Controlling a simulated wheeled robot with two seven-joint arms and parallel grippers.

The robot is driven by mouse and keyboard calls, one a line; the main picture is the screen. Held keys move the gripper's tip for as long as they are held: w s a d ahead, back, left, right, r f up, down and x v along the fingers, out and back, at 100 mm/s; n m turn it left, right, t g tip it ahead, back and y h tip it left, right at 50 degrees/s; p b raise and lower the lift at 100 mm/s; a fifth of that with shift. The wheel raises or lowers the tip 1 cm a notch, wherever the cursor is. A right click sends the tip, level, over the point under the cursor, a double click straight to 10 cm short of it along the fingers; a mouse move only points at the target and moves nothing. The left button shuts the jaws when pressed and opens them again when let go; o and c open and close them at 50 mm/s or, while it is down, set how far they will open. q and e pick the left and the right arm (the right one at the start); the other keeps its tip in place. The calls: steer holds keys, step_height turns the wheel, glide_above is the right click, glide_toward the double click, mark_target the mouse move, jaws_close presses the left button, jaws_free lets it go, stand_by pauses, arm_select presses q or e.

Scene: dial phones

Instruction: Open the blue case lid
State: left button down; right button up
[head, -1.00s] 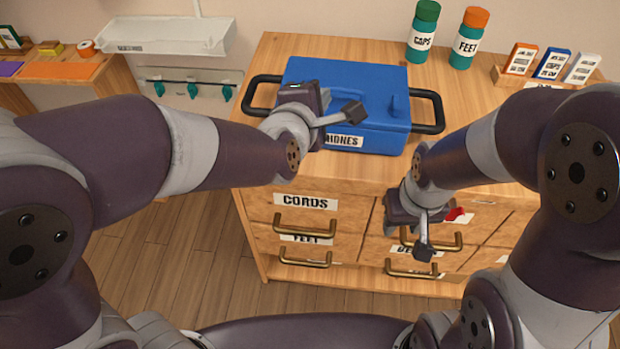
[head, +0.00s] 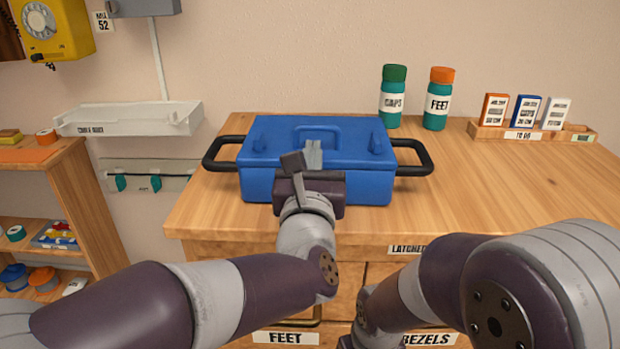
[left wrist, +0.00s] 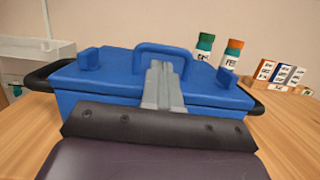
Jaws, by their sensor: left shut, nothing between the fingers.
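The blue case (head: 370,186) sits on the wooden cabinet top, its lid (head: 270,135) down. A blue handle stands on the lid, with a raised block near each side, and black side handles stick out left and right. My left gripper (head: 312,152) is shut and empty at the front middle of the case. In the left wrist view its grey fingers (left wrist: 163,85) are together and overlap the lid handle (left wrist: 190,62); I cannot tell whether they touch it. The left hand hides the front label. My right gripper is out of view, hidden low behind my right arm.
Bottles with green (head: 394,100) and orange (head: 438,100) caps stand behind the case at right. A rack (head: 490,134) of small boxes is farther right. The cabinet top (head: 490,190) right of the case is clear. A white wall tray (head: 130,119) hangs at left.

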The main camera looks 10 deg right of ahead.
arm_select(q)
steer(key=shift+x, duration=0.9)
